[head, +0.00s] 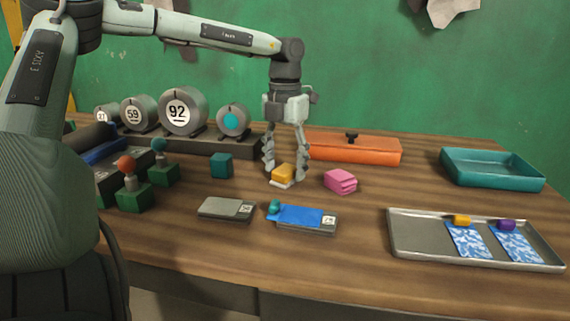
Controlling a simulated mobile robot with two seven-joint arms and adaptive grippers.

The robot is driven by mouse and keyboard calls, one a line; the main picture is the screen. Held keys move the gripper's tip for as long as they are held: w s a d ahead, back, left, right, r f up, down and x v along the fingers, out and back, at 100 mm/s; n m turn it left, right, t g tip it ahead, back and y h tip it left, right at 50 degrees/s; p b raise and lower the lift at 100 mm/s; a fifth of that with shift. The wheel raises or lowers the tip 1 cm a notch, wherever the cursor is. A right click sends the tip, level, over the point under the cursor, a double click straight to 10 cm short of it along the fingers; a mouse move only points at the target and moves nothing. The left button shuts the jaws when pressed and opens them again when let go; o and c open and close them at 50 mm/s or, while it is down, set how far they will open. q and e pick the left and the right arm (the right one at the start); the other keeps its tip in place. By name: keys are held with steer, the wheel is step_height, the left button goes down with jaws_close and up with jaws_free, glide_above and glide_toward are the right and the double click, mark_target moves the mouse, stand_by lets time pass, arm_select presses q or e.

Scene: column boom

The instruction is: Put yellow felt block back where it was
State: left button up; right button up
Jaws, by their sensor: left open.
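A yellow block (283,173), which looks like the yellow felt block, is low over the wooden table near its middle, between the fingers of my left gripper (285,172). The gripper points down and is open, with a finger on each side of the block. A pale flat piece shows at the block's lower edge; I cannot tell whether it is a pad under the block or part of the gripper. A pink block (340,181) stands just right of the gripper, apart from it. My right gripper is not in view.
A teal cube (222,165) stands left of the gripper. A grey box (227,209) and a blue-covered box (303,217) lie in front. An orange lidded box (354,149) is behind. A metal tray (408,254) and a teal tray (494,182) are at right. Numbered drums (181,111) stand back left.

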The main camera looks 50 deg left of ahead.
mark_target(285, 168)
arm_select(q)
step_height(285, 168, up, 12)
steer(key=shift+r, duration=0.2)
stand_by(0.4)
